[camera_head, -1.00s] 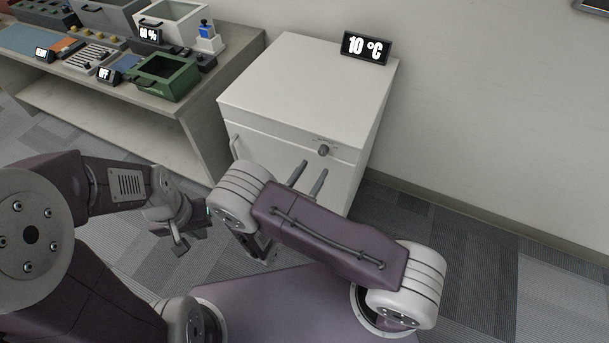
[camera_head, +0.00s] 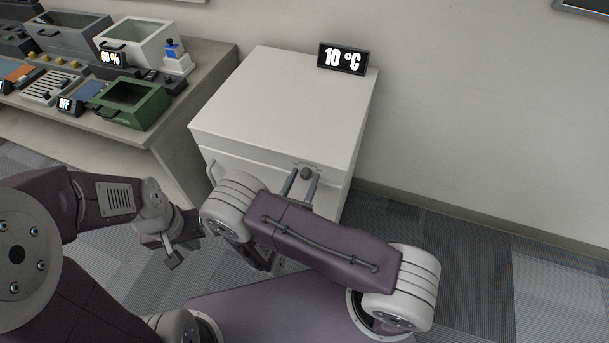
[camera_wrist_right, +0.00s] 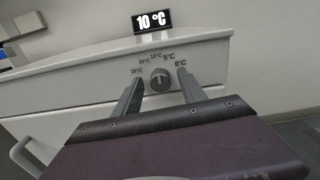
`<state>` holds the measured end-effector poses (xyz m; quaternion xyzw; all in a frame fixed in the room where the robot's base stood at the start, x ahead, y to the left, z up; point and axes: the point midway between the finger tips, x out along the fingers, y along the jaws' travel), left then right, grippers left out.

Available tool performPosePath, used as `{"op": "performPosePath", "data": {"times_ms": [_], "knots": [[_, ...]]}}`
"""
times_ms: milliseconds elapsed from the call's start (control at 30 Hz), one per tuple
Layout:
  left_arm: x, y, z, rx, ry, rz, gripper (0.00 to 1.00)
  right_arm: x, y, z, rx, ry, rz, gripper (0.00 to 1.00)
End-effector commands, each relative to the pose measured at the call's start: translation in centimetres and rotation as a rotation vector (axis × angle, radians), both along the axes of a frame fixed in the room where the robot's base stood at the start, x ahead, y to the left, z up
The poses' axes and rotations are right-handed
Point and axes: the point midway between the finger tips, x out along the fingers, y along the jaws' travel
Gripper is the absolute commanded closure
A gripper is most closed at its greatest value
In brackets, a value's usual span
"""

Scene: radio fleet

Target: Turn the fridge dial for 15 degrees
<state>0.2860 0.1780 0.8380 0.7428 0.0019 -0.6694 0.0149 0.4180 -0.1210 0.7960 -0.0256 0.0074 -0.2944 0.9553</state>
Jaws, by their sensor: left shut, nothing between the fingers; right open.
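The white fridge (camera_head: 285,105) stands ahead, with a small round dark dial (camera_head: 306,173) on its front upper panel. In the right wrist view the dial (camera_wrist_right: 160,79) sits below temperature marks that include 0°C, 5°C and 10°C. A black display (camera_head: 343,60) on the fridge top reads 10 °C. My right gripper (camera_head: 300,182) is open, its two fingers pointing at the dial. In the right wrist view the fingers (camera_wrist_right: 158,84) lie on either side of the dial with gaps; contact is not visible. My left gripper (camera_head: 175,255) is shut and empty, low at the left, away from the fridge.
A grey bench (camera_head: 180,125) stands left of the fridge, with a green bin (camera_head: 132,101), a white bin and several control panels on it. The fridge door handle (camera_wrist_right: 24,158) is at the left of its front. Carpet floor to the right is clear.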

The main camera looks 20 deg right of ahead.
Motion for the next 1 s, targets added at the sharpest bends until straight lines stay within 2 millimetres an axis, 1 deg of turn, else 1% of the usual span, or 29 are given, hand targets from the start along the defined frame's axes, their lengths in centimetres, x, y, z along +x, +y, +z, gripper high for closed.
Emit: {"op": "performPosePath", "data": {"times_ms": [67, 100, 167, 200, 233, 267, 567, 1000], "knots": [[0.0, 0.0, 0.0, 0.0, 0.0, 0.0, 1.0, 0.0, 0.0, 0.0, 0.0, 0.0, 0.0, 0.51], [0.0, 0.0, 0.0, 0.0, 0.0, 0.0, 1.0, 0.0, 0.0, 0.0, 0.0, 0.0, -0.001, 0.62], [0.0, 0.0, 0.0, 0.0, 0.0, 0.0, 1.0, 0.0, 0.0, 0.0, 0.0, 0.0, -0.001, 0.79], [0.0, 0.0, 0.0, 0.0, 0.0, 0.0, 1.0, 0.0, 0.0, 0.0, 0.0, 0.0, -0.001, 0.9], [0.0, 0.0, 0.0, 0.0, 0.0, 0.0, 1.0, 0.0, 0.0, 0.0, 0.0, 0.0, -0.001, 0.99], [0.0, 0.0, 0.0, 0.0, 0.0, 0.0, 1.0, 0.0, 0.0, 0.0, 0.0, 0.0, -0.001, 1.0], [0.0, 0.0, 0.3, 0.0, 0.0, 0.0, 1.0, 0.0, 0.0, 0.1, -0.032, 0.022, -0.001, 1.0], [0.0, 0.0, 1.7, 0.0, 0.0, 0.0, 1.0, 0.0, 0.0, 0.1, -0.265, 0.18, -0.001, 1.0]]}}
